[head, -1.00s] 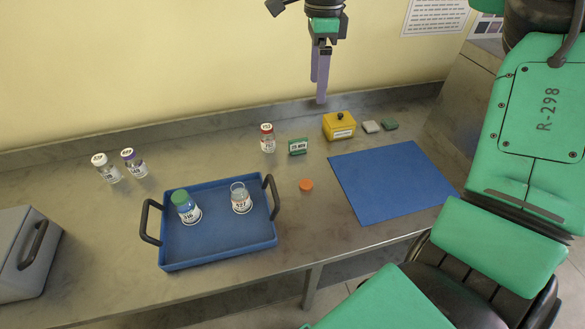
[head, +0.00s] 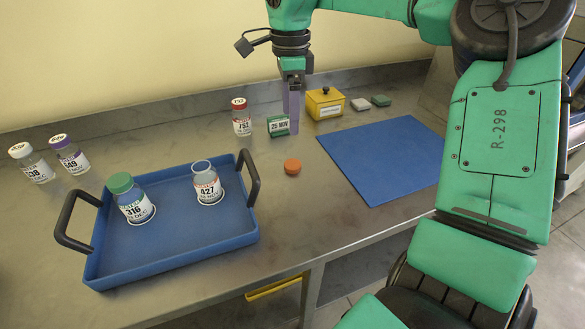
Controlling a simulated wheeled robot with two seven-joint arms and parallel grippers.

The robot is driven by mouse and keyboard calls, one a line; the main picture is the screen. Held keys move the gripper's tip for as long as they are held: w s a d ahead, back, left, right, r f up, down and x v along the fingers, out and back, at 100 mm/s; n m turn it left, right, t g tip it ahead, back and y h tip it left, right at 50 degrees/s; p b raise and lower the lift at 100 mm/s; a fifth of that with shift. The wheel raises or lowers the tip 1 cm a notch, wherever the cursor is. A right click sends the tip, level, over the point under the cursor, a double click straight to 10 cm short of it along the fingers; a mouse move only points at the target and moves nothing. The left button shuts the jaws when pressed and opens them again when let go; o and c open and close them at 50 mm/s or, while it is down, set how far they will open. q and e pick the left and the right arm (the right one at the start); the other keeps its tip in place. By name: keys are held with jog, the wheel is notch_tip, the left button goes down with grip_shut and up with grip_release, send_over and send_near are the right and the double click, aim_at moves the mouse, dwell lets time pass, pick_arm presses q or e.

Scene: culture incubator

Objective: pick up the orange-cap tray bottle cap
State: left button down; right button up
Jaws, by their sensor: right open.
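The orange cap (head: 292,167) lies on the bare steel bench, between the blue tray (head: 172,268) and the blue mat (head: 385,160). The uncapped bottle labelled 427 (head: 208,184) stands upright in the tray. A green-capped bottle labelled 316 (head: 131,199) stands in the tray to its left. My right gripper (head: 293,130) points down above and behind the orange cap, apart from it, open and empty. Its fingertips show in front of the green date block (head: 278,125). My left gripper is not in view.
A red-capped bottle (head: 241,117) stands left of the date block. White-capped (head: 32,164) and purple-capped (head: 69,155) bottles stand at far left. The bench around the orange cap is clear.

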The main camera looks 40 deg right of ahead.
aim_at(293, 163)
jog(key=f, duration=0.9)
jog(key=f+p, duration=0.1)
jog(key=f, duration=0.3)
jog(key=shift+d+f, duration=0.25)
jog(key=shift+d, duration=0.05)
jog(key=shift+r, duration=0.1)
jog(key=c, duration=1.4)
